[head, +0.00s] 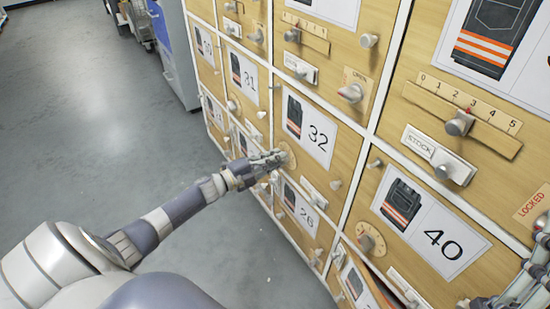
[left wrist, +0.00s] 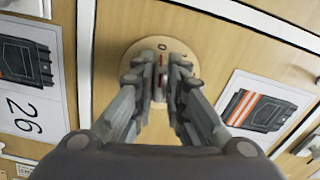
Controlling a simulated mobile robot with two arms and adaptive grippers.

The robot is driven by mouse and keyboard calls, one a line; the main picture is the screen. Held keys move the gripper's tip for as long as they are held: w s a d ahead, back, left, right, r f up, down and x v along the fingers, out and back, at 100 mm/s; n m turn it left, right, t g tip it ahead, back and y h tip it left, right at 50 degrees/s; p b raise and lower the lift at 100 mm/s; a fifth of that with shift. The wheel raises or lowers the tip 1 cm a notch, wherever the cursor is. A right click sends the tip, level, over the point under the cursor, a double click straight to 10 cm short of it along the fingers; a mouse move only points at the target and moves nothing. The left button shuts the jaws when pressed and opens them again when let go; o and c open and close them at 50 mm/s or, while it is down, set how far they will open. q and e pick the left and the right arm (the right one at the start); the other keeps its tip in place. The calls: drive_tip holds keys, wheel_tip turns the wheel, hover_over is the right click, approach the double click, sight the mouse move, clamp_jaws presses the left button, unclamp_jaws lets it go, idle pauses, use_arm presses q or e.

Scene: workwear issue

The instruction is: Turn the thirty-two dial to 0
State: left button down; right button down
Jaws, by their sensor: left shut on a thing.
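The thirty-two dial is a round wooden disc on the wooden door marked 32 (head: 318,138), to the left of the label. In the left wrist view the dial disc (left wrist: 150,44) shows around my fingertips, with a dark 0 mark near its top edge. My left gripper (head: 279,160) is at the dial, with its fingers shut on the dial's knob. The fingers hide most of the knob, so which way it points is hard to tell. Part of my right gripper (head: 540,270) shows at the right edge of the head view, away from the dial; its fingertips are unclear.
Doors marked 31 (head: 243,74), 26 (head: 305,210) and 40 (head: 430,225) surround this one, with protruding knobs and sliders. The door below 40 appears to stand ajar. A blue cabinet (head: 177,45) stands at the back left. The grey floor at left is clear.

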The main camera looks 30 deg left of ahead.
idle(0.3)
use_arm(q)
drive_tip(key=c, duration=1.6)
unclamp_jaws()
drive_tip(key=shift+f, duration=0.1)
